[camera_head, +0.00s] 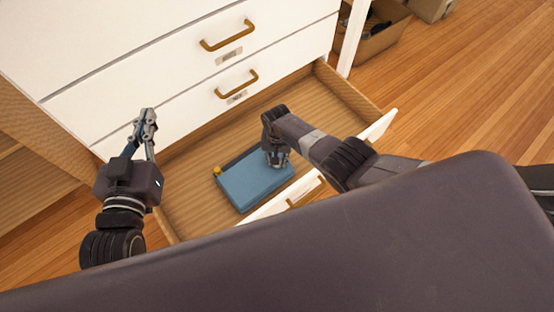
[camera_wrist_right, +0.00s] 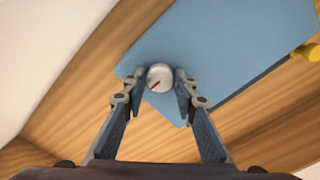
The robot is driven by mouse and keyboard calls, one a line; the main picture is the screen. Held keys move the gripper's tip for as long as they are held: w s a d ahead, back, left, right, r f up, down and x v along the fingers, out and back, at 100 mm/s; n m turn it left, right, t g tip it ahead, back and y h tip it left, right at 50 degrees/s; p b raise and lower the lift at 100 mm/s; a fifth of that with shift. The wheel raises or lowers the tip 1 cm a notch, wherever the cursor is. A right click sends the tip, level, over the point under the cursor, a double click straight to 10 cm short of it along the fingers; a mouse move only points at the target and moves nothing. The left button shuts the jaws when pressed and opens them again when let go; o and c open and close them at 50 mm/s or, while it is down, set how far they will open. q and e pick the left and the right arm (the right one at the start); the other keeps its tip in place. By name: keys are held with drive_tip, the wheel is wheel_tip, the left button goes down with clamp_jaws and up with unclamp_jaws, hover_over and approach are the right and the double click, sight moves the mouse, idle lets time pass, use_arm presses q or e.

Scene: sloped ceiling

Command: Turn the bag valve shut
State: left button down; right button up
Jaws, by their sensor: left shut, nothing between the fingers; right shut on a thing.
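A flat blue bag (camera_head: 245,188) lies in the open bottom drawer, and its surface also shows in the right wrist view (camera_wrist_right: 225,45). A round white valve knob (camera_wrist_right: 159,77) with a red mark sits near one corner of the bag. My right gripper (camera_head: 278,163) reaches down onto the bag. In the right wrist view its fingers (camera_wrist_right: 161,85) are shut on the knob, one on each side. The red mark runs slantwise. The knob is hidden in the head view. My left gripper (camera_head: 148,116) is shut and empty, raised left of the bag near the drawer fronts.
A yellow cap or fitting (camera_head: 217,171) is at the bag's left corner and shows at the right edge of the wrist view (camera_wrist_right: 308,52). The open drawer's front panel (camera_head: 265,207) stands close to my right arm. Closed white drawers (camera_head: 160,60) rise behind. A cardboard box (camera_head: 378,42) stands at back right.

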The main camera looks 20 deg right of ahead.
drive_tip(key=o, duration=1.2)
drive_tip(key=shift+c, duration=0.2)
wheel_tip(320, 180, up, 12)
idle(0.7)
